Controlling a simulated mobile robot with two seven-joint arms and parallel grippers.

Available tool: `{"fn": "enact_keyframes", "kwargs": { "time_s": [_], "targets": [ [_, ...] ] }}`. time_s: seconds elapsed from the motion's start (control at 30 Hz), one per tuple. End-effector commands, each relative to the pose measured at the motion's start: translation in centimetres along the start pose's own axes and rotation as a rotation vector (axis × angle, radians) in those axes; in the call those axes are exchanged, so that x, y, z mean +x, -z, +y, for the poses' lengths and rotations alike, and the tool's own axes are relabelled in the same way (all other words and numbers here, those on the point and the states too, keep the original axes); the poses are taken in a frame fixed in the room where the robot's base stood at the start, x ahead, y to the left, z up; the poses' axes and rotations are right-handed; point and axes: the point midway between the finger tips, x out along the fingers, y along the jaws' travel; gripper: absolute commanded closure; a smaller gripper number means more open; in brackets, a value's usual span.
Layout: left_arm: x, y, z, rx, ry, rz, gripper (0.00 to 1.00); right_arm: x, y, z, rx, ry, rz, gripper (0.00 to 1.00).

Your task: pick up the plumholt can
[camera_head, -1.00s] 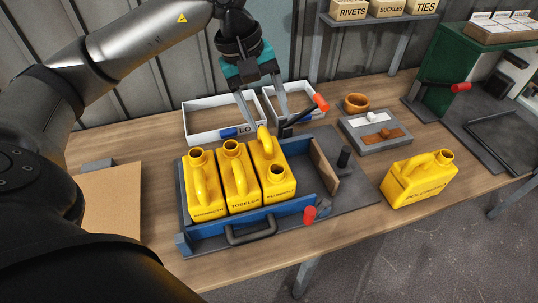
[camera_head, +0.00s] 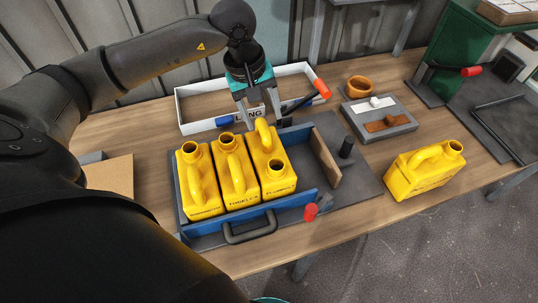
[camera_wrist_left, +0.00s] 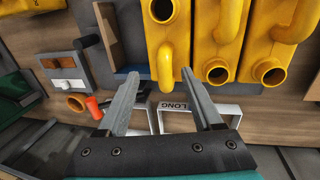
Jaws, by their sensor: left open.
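The plumholt can (camera_head: 276,177) is the rightmost of three yellow cans in the blue-sided rack (camera_head: 280,213). It stands upright, its spout toward the front and its looped handle at the back; its label faces front. In the left wrist view its handle (camera_wrist_left: 164,62) shows between the fingertips. My left gripper (camera_head: 262,122) is open and empty, pointing down at the back of this can, with one finger on each side of the handle in the picture. I cannot tell whether the fingers touch it. My right gripper's fingers do not show.
Two more yellow cans, one in the middle (camera_head: 236,175) and one at left (camera_head: 199,185), stand close beside it. Another yellow can (camera_head: 422,175) stands on the bench at right. A white tray (camera_head: 200,110) lies behind the rack. A red-tipped lever (camera_head: 320,88) rises close behind the rack.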

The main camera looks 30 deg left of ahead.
Motion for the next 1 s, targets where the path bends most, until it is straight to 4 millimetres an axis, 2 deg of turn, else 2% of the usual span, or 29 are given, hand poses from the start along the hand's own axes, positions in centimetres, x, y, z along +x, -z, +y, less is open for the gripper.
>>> {"fn": "enact_keyframes", "kwargs": {
  "time_s": [0.4,0.67,1.0],
  "targets": [
    [4.9,-0.3,-0.7,-0.001,0.001,-0.003,0.33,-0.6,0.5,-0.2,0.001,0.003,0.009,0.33],
    [5.2,-0.3,-0.6,0.0,0.001,-0.001,0.33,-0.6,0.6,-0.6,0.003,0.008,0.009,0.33],
    [5.1,-0.3,-0.6,0.0,0.001,-0.001,0.71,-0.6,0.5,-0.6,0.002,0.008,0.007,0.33]
  ]
}}
